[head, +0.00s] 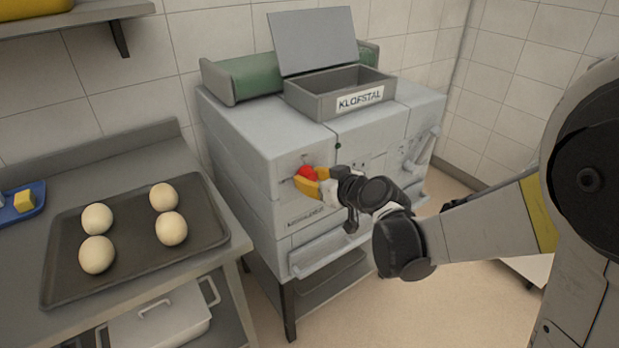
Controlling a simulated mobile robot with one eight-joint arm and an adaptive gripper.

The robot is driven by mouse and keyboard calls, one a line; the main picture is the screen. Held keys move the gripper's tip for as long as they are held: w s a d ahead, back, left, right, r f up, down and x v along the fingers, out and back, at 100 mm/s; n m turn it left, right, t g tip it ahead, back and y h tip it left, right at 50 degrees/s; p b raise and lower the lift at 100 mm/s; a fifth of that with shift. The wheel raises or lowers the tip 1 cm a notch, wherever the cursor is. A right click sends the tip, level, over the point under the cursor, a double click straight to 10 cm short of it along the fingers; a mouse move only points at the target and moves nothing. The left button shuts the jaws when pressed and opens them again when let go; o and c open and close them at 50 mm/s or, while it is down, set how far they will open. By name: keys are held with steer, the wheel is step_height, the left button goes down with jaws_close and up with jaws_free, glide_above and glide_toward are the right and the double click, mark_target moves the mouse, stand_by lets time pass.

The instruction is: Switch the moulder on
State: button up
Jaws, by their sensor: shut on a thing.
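The moulder (265,150) is a large pale grey machine on dark legs in the middle of the head view. A red knob (307,173) is on its front face, at the upper left. My gripper (312,181), with yellow fingers, is shut on the red knob. The fingers hide part of the knob, so its exact turn cannot be told. A small dark green light (338,146) sits on the front, right of the knob and higher.
A steel table (100,165) at left bears a dark tray (130,270) with several dough balls. Floor shows right of the moulder.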

steer(key=m+g+y, duration=0.1)
steer(key=m, duration=0.1)
steer(key=shift+w+m+y, duration=0.1)
steer(key=shift+m+y, duration=0.2)
steer(key=m+y, duration=0.2)
steer(key=m, duration=0.1)
steer(key=shift+g+b, duration=0.3)
steer(key=shift+b, duration=0.1)
steer(key=m+y, duration=0.2)
steer(key=m, duration=0.1)
steer(key=shift+m, duration=0.4)
steer(key=m+y, duration=0.1)
steer(key=m, duration=0.3)
steer(key=shift+y, duration=0.4)
